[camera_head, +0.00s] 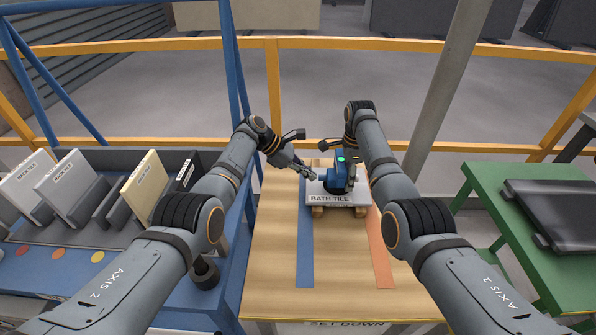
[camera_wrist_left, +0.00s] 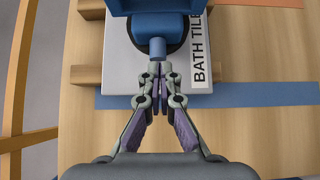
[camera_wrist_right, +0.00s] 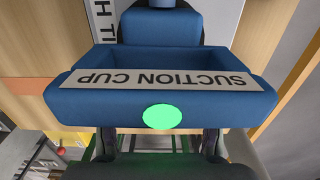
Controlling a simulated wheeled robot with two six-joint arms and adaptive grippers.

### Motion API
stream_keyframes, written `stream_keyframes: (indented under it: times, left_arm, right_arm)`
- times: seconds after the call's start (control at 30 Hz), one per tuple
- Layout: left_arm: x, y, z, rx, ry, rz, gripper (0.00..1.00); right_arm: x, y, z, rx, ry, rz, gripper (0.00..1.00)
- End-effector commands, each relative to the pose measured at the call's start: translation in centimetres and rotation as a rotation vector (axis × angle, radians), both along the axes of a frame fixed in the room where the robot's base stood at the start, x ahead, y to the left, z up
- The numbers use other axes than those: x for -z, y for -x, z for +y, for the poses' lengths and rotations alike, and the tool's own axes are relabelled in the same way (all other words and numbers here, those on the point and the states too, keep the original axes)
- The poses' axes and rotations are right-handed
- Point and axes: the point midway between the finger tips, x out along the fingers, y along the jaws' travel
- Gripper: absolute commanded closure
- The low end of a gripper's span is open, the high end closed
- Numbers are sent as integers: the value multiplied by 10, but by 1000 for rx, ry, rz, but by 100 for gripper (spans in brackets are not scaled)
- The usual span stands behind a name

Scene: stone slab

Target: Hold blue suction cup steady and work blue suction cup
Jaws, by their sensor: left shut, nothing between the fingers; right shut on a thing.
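The blue suction cup (camera_head: 337,176) stands on the white bath tile (camera_head: 322,199), which lies on wooden blocks. A green disc shows on its top. Its "SUCTION CUP" label faces the right wrist view (camera_wrist_right: 160,103). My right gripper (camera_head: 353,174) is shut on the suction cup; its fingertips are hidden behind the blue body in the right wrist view. My left gripper (camera_wrist_left: 158,74) is shut and empty. Its tips point at a short blue knob (camera_wrist_left: 157,48) on the cup's side and sit right at its end; I cannot tell if they touch.
The wooden table (camera_head: 270,262) carries a blue strip (camera_head: 305,255) and an orange strip (camera_head: 377,250). A blue rack with several upright tiles (camera_head: 68,187) stands left. A green table (camera_head: 500,195) with a dark slab (camera_head: 560,212) stands right. A yellow rail (camera_head: 400,45) runs behind.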

Motion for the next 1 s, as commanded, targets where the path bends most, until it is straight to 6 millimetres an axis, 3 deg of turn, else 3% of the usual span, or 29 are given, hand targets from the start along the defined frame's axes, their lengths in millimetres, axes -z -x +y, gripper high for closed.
stream_keyframes:
  times: [0.03, 0.33, 0.6, 1.0]
  left_arm:
    - [1, 0, -1, 0, 0, 0, 100]
    - [1, 0, -2, 0, 0, 0, 100]
    - [0, 0, -23, 1, 2, 1, 100]
    - [-1, 1, -29, 4, 8, 1, 100]
  right_arm:
    - [8, 4, 0, -1, 0, 16, 100]
    - [8, 4, 0, -1, 0, 16, 100]
    - [8, 4, 0, -1, 0, 16, 100]
    - [8, 4, 4, -5, -5, 16, 100]
